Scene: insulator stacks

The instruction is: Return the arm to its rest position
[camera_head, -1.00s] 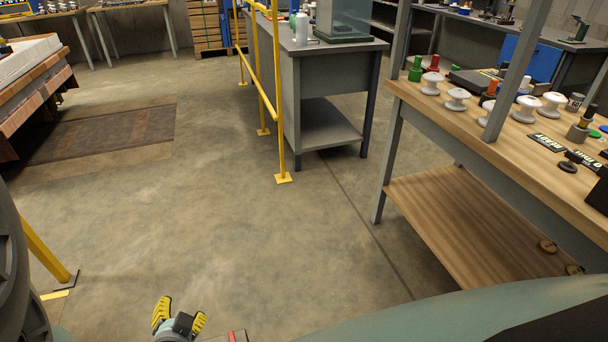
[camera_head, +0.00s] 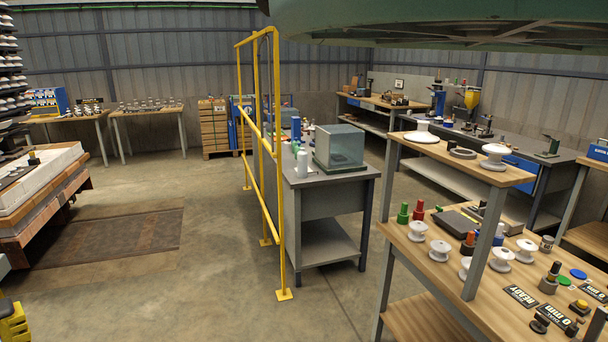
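A yellow ribbed part (camera_head: 14,322) shows at the lower left edge, cut off by the frame. It resembles the yellow fingers of my gripper, but too little shows to be sure or to tell open from shut. No object is seen held.
A yellow railing (camera_head: 277,180) stands beside a grey bench (camera_head: 330,193) with a glass case (camera_head: 339,147). A wooden workbench (camera_head: 440,262) with several white insulators fills the right. A brick-edged table (camera_head: 75,187) is at left. The floor (camera_head: 200,285) between is clear.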

